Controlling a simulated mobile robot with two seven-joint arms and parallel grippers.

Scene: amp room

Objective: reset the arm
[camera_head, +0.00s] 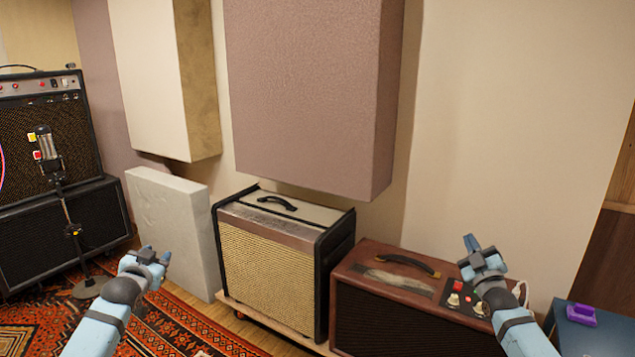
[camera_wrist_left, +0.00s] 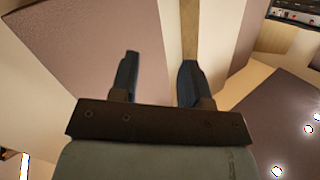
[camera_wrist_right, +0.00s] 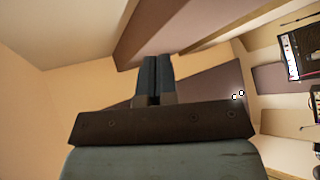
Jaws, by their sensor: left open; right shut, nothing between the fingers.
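My left gripper (camera_head: 153,256) is raised at the lower left of the head view, in front of a grey panel and the rug. In the left wrist view its two dark fingers (camera_wrist_left: 158,80) stand apart with nothing between them. My right gripper (camera_head: 477,245) is raised at the lower right, seen in front of the brown amp's right end. In the right wrist view its fingers (camera_wrist_right: 154,76) are together and empty. Both arms come up from the bottom edge of the head view.
A tweed-fronted amp (camera_head: 265,268) and a brown amp (camera_head: 375,315) stand along the wall. A microphone stand (camera_head: 66,215) and black amp stack (camera_head: 60,240) are at left. A purple item (camera_head: 581,314) lies on a blue surface (camera_head: 600,338) at right. Padded panels (camera_head: 300,90) hang above.

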